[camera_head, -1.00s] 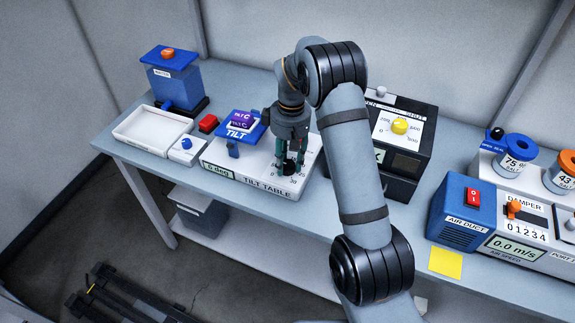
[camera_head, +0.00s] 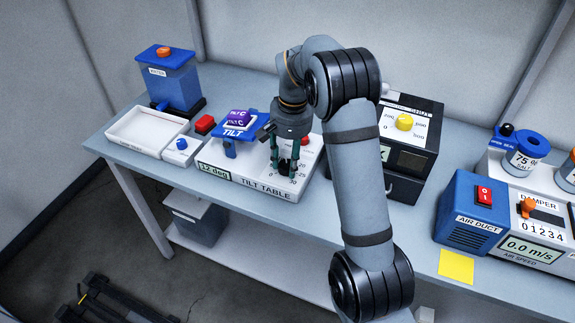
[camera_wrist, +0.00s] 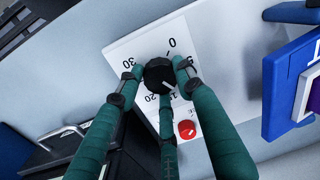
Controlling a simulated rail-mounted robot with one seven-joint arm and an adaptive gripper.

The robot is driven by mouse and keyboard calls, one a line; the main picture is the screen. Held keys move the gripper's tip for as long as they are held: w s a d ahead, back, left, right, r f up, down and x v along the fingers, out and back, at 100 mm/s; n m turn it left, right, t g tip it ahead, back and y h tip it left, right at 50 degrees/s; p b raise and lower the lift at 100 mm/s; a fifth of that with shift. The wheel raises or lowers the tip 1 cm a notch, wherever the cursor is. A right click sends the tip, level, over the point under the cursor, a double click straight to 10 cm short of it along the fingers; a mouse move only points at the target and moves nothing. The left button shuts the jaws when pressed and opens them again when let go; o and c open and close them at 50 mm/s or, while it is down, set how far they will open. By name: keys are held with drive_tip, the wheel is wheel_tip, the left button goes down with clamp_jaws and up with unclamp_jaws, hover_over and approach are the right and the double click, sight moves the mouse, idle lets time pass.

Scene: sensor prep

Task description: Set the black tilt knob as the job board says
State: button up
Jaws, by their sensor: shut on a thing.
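The black tilt knob (camera_wrist: 158,75) sits on the white panel of the tilt table (camera_head: 262,191), ringed by numbers including 0, 20 and 30 in the wrist view. My three-fingered gripper (camera_wrist: 157,80) is shut around the knob, which keeps its place on the panel. In the head view my gripper (camera_head: 285,167) points down over the dial and its fingers partly hide the knob. The tilt table's display (camera_head: 215,172) appears to read 12 deg. A blue TILT plate (camera_head: 232,134) carries a purple block (camera_head: 238,118). I see no job board.
A red button (camera_wrist: 187,129) is beside the dial.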

sight(289, 166)
drive_tip(key=m+b, duration=0.2)
drive_tip(key=m, duration=0.3)
drive_tip(key=shift+s+m, duration=0.1)
drive_tip(key=shift+m, duration=0.2)
drive_tip(key=shift+b, duration=0.3)
drive_tip(key=o, duration=1.1)
drive_tip(key=shift+o, duration=0.2)
wheel_tip(289, 166, up, 12)
drive_tip(key=shift+s+d, duration=0.2)
drive_tip(key=shift+d, duration=0.05)
drive_tip(key=f, duration=1.2)
drive_tip(key=shift+w+a, duration=0.2)
drive_tip(key=shift+a, duration=0.1)
